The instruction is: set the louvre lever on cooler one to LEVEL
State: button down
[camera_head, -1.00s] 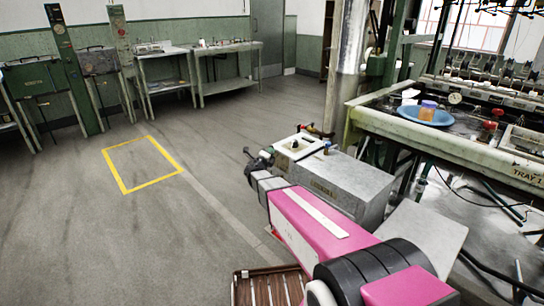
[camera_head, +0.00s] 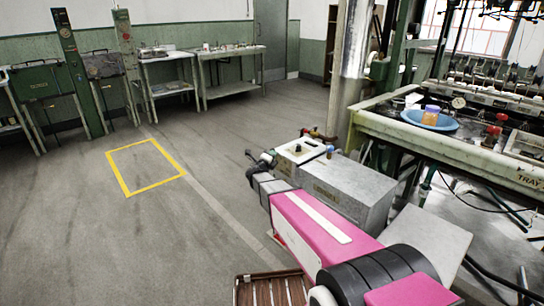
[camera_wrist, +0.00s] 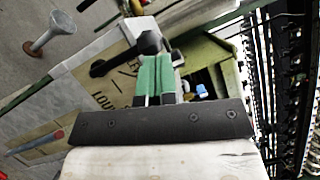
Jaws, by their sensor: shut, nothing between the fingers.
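A black lever (camera_wrist: 112,62) with a rounded knob sits on a tan plate (camera_wrist: 82,100) in the wrist view. The plate has partly hidden lettering beginning "LOU". I cannot read which setting the lever points to. My gripper (camera_wrist: 155,70) has its green-padded fingers together and empty; in that picture the fingertips lie just below and right of the lever knob, and contact cannot be told. In the head view my gripper (camera_head: 264,158) is left of a grey box (camera_head: 345,188) and a cream-topped unit (camera_head: 302,149) with a black knob. The louvre lever cannot be made out there.
A long bench (camera_head: 440,140) with a blue basin (camera_head: 428,121) stands at right. A slatted wooden crate (camera_head: 272,290) lies near the front. The floor around the yellow square (camera_head: 145,167) is clear.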

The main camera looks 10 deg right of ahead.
jog(key=s+a, duration=0.5)
jog(key=s, duration=0.7)
jog(key=s+d+f+m+g, duration=0.3)
jog(key=s+d+m+g, duration=0.35)
jog(key=m, duration=0.45)
jog(key=s+d+f+m+g, duration=0.45)
jog(key=d+m, duration=0.25)
jog(key=m, duration=0.5)
jog(key=s+a+m+g+y, duration=0.2)
jog(key=s+m+y, duration=0.3)
jog(key=m, duration=0.5)
jog(key=s+a+f+m+g+y, duration=0.1)
jog(key=s+m+y, duration=0.4)
jog(key=m, duration=0.6)
jog(key=s+a+g, duration=0.1)
jog(key=s+g, duration=0.1)
jog(key=shift+s+f+y, duration=0.15)
jog(key=shift+s+y, duration=0.15)
jog(key=shift+y, duration=0.1)
jog(key=shift+a, duration=0.15)
